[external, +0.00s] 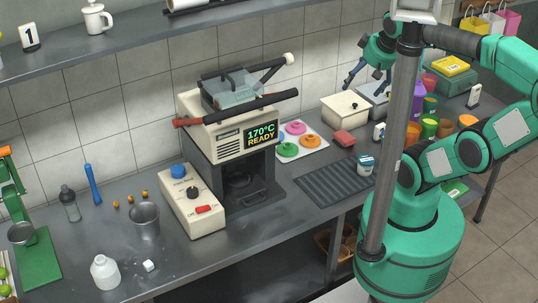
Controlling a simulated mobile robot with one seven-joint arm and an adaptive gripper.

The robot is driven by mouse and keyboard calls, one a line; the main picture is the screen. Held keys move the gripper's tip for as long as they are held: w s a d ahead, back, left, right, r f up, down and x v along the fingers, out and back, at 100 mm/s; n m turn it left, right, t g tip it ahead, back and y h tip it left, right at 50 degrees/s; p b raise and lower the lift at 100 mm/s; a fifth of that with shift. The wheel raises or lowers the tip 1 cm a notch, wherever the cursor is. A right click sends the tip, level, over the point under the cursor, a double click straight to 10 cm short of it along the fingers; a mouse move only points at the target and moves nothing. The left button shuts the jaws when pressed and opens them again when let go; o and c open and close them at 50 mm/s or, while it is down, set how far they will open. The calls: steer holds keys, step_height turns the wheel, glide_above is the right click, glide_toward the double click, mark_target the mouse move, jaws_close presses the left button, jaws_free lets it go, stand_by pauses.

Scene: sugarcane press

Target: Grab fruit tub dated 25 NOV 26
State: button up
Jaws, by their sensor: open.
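A small white tub (365,168) with a blue-green band stands on the counter, at the right end of the dark ribbed mat. It is the only likely fruit tub that I can make out, and any date on it is too small to read. My gripper (360,82) is open and empty. It hangs above the back of the counter, near the cream lidded box and a grey tray, well above and behind the tub. My column hides part of the counter to the right of the tub.
The ribbed mat (335,186) lies left of the tub. A cream lidded box (345,112), a reddish block (344,138) and coloured rings on a white board (302,140) are behind. Several coloured cups (429,126) crowd the right. A press (235,145) stands left.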

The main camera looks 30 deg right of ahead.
steer(key=shift+c, duration=0.6)
steer(key=m+g, duration=0.6)
steer(key=m, duration=0.2)
glide_above(367, 159)
step_height(367, 159, down, 33)
steer(key=shift+d+r, duration=0.1)
steer(key=shift+r, duration=0.1)
step_height(367, 159, down, 9)
steer(key=shift+r+b, duration=0.2)
steer(key=shift+b, duration=0.65)
